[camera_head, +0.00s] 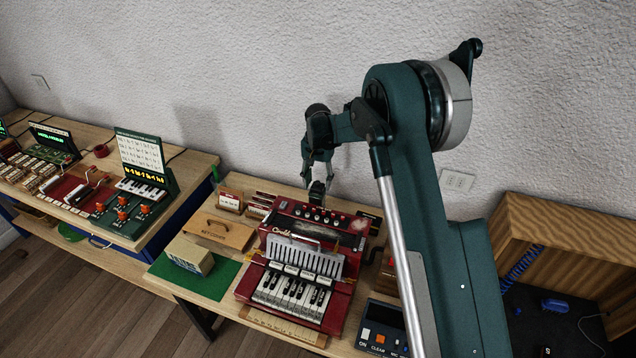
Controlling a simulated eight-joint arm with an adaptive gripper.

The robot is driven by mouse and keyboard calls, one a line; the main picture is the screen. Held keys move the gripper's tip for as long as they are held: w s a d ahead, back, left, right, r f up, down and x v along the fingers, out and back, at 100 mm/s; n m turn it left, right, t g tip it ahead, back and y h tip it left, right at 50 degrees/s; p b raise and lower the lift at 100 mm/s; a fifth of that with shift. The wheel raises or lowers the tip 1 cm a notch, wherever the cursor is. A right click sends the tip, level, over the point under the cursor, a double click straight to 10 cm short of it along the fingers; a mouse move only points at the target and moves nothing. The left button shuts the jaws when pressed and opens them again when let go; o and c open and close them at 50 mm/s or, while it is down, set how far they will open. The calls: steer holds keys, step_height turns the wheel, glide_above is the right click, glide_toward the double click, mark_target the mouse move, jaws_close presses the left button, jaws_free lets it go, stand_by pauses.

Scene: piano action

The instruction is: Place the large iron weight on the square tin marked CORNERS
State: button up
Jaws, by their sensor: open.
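My gripper (319,176) points down above the back edge of the red accordion-like instrument (300,262), with its fingers apart. A small dark rounded object (317,192) shows right below the fingers. It may be an iron weight, but it is too small to be sure, and I cannot tell whether the fingers touch it. No marking CORNERS can be read on anything in view. Small labelled boxes (230,202) stand behind the instrument to the left, with lettering too small to read. The tin cannot be picked out with certainty.
A wooden box (219,232) and a cream block (190,257) on a green mat (222,277) lie left of the instrument. A dark button panel (382,330) is at front right. Another workbench with devices (140,205) stands left. My arm hides much of the right side.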

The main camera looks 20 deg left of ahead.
step_height(320, 180, up, 12)
stand_by(0.6)
stand_by(0.5)
steer(key=shift+d+r, duration=0.1)
